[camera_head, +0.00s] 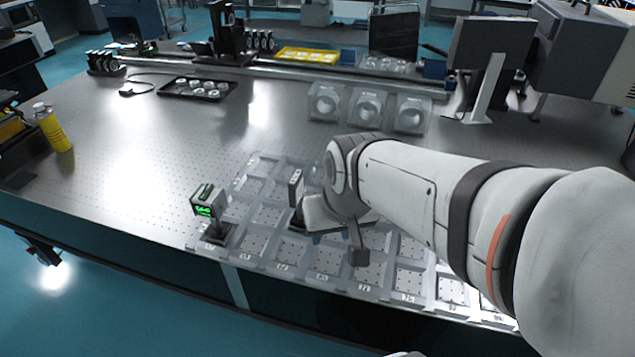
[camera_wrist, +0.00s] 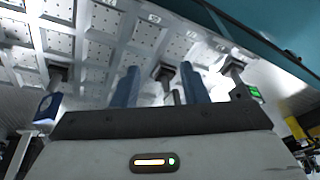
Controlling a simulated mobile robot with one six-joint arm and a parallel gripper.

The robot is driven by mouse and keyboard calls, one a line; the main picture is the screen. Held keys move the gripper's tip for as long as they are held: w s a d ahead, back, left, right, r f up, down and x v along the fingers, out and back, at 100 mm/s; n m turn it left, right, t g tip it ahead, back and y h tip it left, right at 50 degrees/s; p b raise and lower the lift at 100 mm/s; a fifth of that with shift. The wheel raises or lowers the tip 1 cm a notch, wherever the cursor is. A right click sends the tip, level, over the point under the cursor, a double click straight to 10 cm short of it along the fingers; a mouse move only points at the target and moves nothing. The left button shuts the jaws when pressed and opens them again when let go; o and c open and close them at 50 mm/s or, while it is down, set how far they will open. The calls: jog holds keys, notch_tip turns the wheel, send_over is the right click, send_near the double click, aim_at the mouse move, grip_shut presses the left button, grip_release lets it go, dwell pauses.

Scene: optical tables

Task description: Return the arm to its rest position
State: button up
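My white arm reaches in from the right in the head view and bends down over a gridded tray (camera_head: 262,262). My gripper (camera_head: 329,238) is low over the tray, partly hidden by the wrist. In the wrist view its two blue fingers (camera_wrist: 160,72) stand apart. A dark post on a base (camera_wrist: 166,76) shows in the gap, beyond the fingers; I see no contact. In the head view a mounted plate (camera_head: 296,188) stands just left of my gripper. A device with a green display (camera_head: 206,203) stands further left on the tray.
Clear lens mounts (camera_head: 368,105) stand behind the arm. A black tray (camera_head: 197,91) with several white discs lies at the back left, and a yellow bottle (camera_head: 53,130) stands at the left edge. A monitor (camera_head: 492,45) is back right. The tabletop left of the gridded tray is clear.

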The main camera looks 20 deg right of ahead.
jog(key=s, duration=0.1)
jog(key=s+d+g, duration=0.1)
jog(key=shift+s+d+r+h, duration=0.2)
jog(key=shift+s+h, duration=0.1)
jog(key=shift+s, duration=0.1)
